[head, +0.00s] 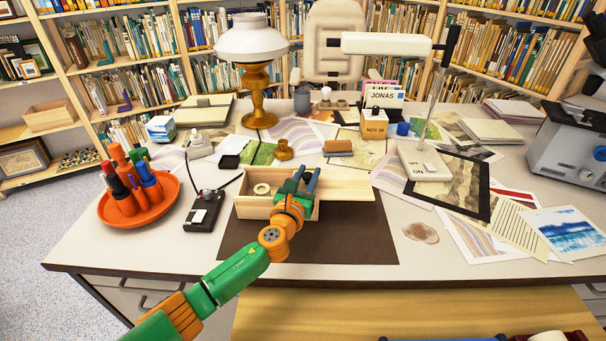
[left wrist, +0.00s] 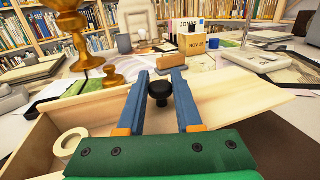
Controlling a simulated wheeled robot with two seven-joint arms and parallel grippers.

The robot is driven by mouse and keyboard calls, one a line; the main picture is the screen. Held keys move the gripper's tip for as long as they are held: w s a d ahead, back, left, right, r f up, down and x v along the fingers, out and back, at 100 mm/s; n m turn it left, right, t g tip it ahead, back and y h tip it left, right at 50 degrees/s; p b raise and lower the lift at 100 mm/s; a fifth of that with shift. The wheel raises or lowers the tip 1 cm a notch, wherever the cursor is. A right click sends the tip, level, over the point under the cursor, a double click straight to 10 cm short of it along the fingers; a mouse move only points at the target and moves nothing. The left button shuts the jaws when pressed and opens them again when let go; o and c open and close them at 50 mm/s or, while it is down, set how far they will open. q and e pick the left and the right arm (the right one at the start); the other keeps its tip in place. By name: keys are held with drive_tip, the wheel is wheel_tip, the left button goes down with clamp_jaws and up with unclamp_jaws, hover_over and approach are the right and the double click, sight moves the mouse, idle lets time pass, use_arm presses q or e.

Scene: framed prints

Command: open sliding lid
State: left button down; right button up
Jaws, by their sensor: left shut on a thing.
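A pale wooden box (head: 252,210) stands on the dark desk mat, with its sliding lid (head: 350,188) drawn out to the right. The left part of the box is uncovered and a cream tape roll (head: 261,189) lies inside. In the left wrist view the box (left wrist: 30,150), the tape roll (left wrist: 68,142) and the lid (left wrist: 235,97) show again. My left gripper (head: 300,177) is above the box's right end. Its blue fingers (left wrist: 160,82) are on either side of the lid's black knob (left wrist: 160,92) and shut on it. My right gripper is not in view.
An orange tray (head: 165,208) of markers and a small black device (head: 203,212) stand left of the box. A brass lamp (head: 256,90) is behind it. A white lamp base (head: 424,163) and prints lie to the right. The mat (head: 350,240) is bare in front.

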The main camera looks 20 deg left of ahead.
use_arm(q)
drive_tip(key=c, duration=0.6)
unclamp_jaws()
drive_tip(key=shift+s, duration=0.4)
drive_tip(key=s, duration=0.2)
drive_tip(key=s+p, duration=0.1)
drive_tip(key=s, duration=0.3)
drive_tip(key=shift+s+d, duration=0.2)
drive_tip(key=shift+d, duration=0.05)
